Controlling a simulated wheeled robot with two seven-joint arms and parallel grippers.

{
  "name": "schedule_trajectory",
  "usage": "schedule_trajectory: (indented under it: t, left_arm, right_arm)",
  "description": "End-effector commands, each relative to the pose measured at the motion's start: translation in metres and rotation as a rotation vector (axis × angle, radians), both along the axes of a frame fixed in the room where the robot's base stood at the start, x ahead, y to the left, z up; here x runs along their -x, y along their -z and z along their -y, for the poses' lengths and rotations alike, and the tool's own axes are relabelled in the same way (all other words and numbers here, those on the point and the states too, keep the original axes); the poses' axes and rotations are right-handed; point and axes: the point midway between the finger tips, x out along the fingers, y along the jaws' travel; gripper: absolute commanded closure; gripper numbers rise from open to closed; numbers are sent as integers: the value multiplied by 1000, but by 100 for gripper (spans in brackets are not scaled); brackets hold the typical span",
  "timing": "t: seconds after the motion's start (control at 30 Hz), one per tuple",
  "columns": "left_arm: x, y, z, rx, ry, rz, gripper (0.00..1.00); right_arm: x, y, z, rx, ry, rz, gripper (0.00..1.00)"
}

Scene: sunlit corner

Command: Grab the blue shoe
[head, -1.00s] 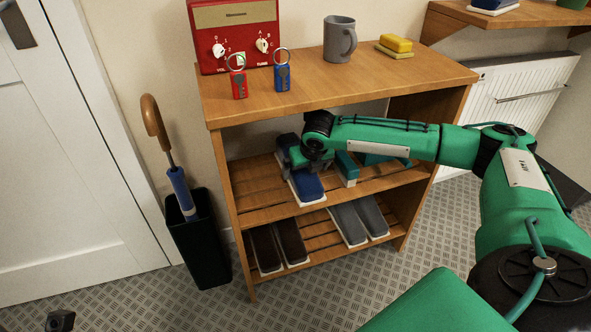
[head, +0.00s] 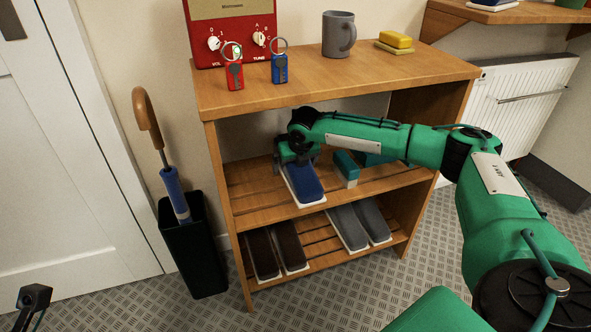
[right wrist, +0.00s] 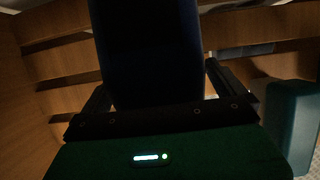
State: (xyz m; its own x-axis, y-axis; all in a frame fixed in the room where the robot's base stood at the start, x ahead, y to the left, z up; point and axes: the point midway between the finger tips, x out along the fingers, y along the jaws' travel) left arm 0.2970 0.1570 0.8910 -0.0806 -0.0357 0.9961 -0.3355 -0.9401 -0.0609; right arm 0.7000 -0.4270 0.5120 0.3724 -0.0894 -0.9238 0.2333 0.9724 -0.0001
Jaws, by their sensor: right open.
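The blue shoe (head: 306,184) lies on the upper slatted shelf of the wooden rack, with its pale sole showing. My right gripper (head: 297,157) is over its far end and hides that part. In the right wrist view, the dark blue shoe (right wrist: 145,55) fills the space between the two open fingers of the right gripper (right wrist: 158,88). I cannot tell whether the fingers touch it. A dark part at the lower left of the head view seems to be my left gripper (head: 35,298); its fingers are not clear.
A teal item (head: 346,168) is right of the blue shoe, also in the right wrist view (right wrist: 292,125). Brown shoes (head: 277,252) and grey shoes (head: 360,225) lie below. The rack top (head: 330,80) is close above my arm. An umbrella bin (head: 195,250) stands left.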

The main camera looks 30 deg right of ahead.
Motion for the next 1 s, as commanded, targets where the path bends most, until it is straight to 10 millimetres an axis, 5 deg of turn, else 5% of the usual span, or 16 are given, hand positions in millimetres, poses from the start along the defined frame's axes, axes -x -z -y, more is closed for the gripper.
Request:
schedule_trajectory:
  t: [0.23,0.5,1.0]
  left_arm:
    - [0,-1,0,0,1,0,6]
    - [0,0,0,1,1,-1,6]
    - [2,-6,-3,6,-5,7,6]
  right_arm:
    - [0,1,0,0,0,0,0]
    - [0,1,0,0,0,0,53]
    - [-1,-11,0,0,0,1,53]
